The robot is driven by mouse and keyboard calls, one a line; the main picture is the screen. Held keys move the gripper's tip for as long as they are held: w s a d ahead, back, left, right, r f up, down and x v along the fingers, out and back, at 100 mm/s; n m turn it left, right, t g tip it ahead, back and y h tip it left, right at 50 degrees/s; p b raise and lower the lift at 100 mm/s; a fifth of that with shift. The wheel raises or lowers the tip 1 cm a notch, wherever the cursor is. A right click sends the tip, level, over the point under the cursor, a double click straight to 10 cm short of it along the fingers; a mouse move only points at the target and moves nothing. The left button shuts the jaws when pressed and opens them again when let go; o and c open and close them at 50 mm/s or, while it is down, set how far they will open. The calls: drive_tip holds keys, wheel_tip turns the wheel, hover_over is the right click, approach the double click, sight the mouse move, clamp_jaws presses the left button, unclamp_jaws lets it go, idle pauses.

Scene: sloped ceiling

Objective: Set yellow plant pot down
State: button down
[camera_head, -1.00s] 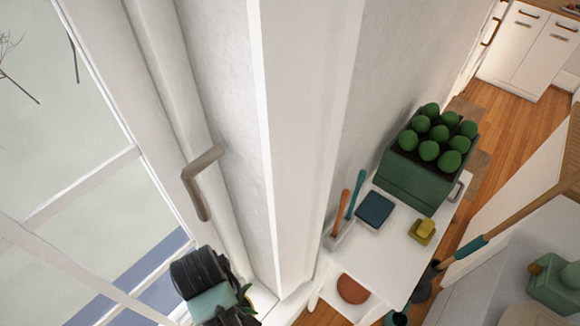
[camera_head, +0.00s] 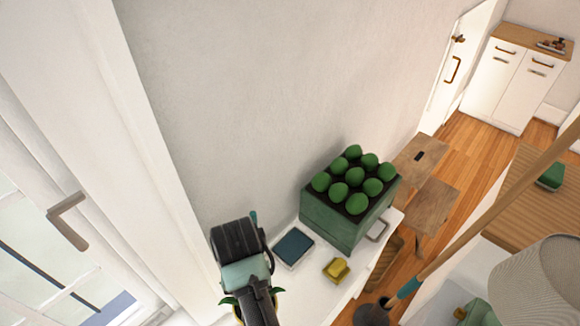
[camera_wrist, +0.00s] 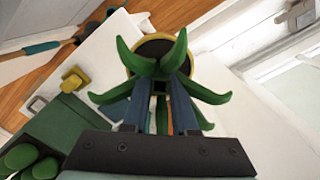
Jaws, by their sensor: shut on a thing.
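The yellow plant pot (camera_wrist: 152,36) holds dark soil and a plant with long green leaves (camera_wrist: 108,97). My gripper (camera_wrist: 160,82) is shut on the plant pot, with its two blue-grey fingers among the leaves in the wrist view. In the head view my gripper (camera_head: 258,305) is at the bottom, left of centre, and hides most of the pot; only leaves and a bit of yellow rim show beside it. The pot appears over or near the left end of the white table (camera_head: 310,292). I cannot tell whether it touches the surface.
A window handle (camera_head: 68,218) is at left. A long wooden handle (camera_head: 480,215) crosses the right. Bare tabletop shows near the sponge.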

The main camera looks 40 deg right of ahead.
drive_tip(key=s+d+r+m+p, duration=0.3)
drive_tip(key=d+r+m, duration=0.2)
drive_tip(key=d, duration=0.5)
wheel_tip(320, 180, down, 10)
drive_tip(key=shift+d+r+m, duration=0.15)
drive_tip(key=shift+r+m, duration=0.05)
drive_tip(key=shift+m, duration=0.1)
drive_tip(key=shift+w+f, duration=0.1)
drive_tip(key=shift+f, duration=0.1)
drive_tip(key=c, duration=0.7)
unclamp_jaws()
wheel_tip(320, 180, up, 12)
